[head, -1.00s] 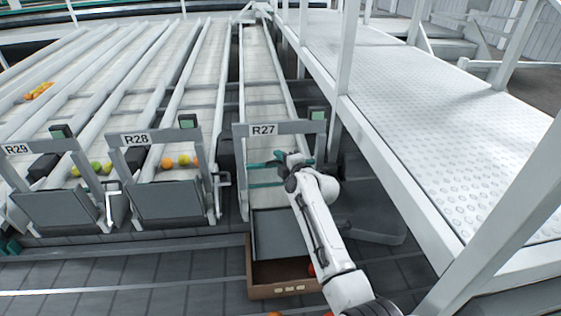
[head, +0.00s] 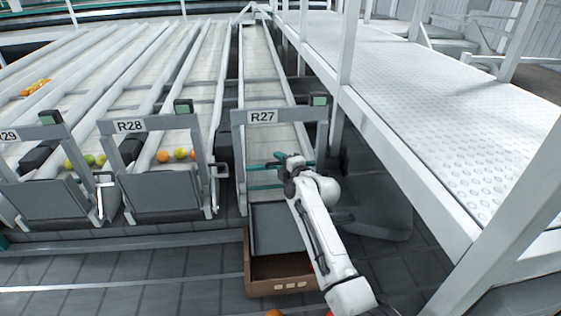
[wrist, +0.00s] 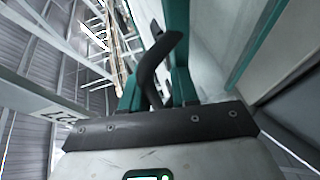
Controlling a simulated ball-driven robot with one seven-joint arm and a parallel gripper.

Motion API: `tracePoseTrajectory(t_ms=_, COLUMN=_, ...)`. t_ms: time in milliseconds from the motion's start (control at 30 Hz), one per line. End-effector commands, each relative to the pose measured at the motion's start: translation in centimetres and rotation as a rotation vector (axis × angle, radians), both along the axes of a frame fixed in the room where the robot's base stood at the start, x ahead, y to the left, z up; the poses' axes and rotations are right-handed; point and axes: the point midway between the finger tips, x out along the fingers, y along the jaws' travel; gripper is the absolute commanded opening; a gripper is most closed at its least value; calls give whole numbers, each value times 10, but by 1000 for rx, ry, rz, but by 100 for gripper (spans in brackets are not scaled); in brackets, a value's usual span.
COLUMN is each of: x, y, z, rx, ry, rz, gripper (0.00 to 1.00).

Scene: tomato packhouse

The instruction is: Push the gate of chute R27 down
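Chute R27 carries a white sign (head: 262,117) on a grey cross frame in the head view. Its grey gate plate (head: 272,230) slopes down and forward at the chute's mouth, its lower end over a brown box (head: 282,287). My gripper (head: 280,157) is above the chute's end, behind the R27 frame's right half; my arm covers the gate's right edge. In the wrist view my gripper (wrist: 158,80) shows teal fingers with a dark curved bar between them. I cannot tell whether that bar is held or touched. Contact with the gate is not visible.
Chute R28 (head: 130,126) stands to the left with its gate plate (head: 163,195) raised and fruit (head: 180,154) behind it. A metal walkway (head: 440,120) with white posts runs close on the right. Open tiled floor (head: 120,280) lies at the front left.

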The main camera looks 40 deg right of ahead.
Motion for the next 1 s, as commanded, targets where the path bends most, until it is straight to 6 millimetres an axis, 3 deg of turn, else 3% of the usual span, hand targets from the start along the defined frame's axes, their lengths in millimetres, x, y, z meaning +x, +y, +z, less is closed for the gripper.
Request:
tracePoseTrajectory(t_ms=133, x=-1, y=0, z=-4, rx=2, ry=6, rz=0, gripper=37)
tracePoseTrajectory(t_ms=567, x=-9, y=1, z=0, rx=0, ry=1, rz=-1, gripper=37)
tracePoseTrajectory(t_ms=1000, x=-76, y=15, z=13, rx=0, ry=0, rz=-1, gripper=37)
